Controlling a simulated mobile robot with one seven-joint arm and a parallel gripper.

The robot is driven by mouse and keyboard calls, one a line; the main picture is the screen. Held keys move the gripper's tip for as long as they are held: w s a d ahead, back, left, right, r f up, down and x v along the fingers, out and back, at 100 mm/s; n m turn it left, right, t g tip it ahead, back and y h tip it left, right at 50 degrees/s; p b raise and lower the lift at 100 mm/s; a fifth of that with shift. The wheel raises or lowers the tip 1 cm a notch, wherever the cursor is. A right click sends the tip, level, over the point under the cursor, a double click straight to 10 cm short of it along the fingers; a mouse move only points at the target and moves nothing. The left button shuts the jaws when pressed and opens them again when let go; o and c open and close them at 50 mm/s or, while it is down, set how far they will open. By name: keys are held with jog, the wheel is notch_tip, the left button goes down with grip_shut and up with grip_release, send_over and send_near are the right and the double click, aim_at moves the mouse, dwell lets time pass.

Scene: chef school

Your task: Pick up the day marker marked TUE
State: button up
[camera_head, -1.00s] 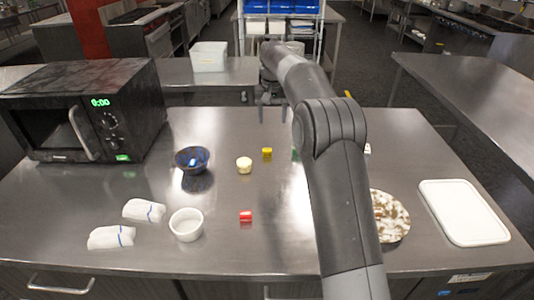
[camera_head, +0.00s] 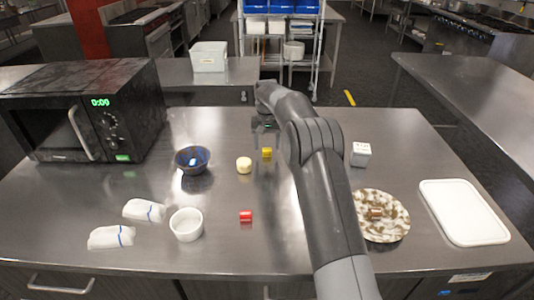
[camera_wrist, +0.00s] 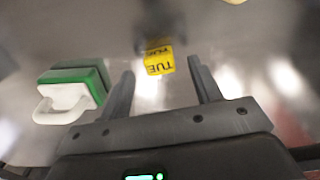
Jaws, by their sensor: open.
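The day marker marked TUE (camera_wrist: 159,62) is a small yellow block; its lettering appears upside down in the wrist view. It also shows as a yellow block (camera_head: 267,153) on the steel counter in the head view. My gripper (camera_wrist: 160,72) is open and empty, with its two fingers on either side of the marker in the picture, the marker just beyond the fingertips. In the head view my gripper (camera_head: 265,130) is above and behind the marker. I cannot tell the exact gap.
A green and white object (camera_wrist: 75,90) stands left of my fingers in the wrist view; my arm hides it in the head view. A white block (camera_head: 361,154) is to the right.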

aim_at(267, 153)
jog(key=shift+f, duration=1.4)
jog(key=shift+c, duration=0.5)
jog(key=c, duration=1)
jog(key=shift+o, duration=0.2)
jog(key=shift+r, duration=0.15)
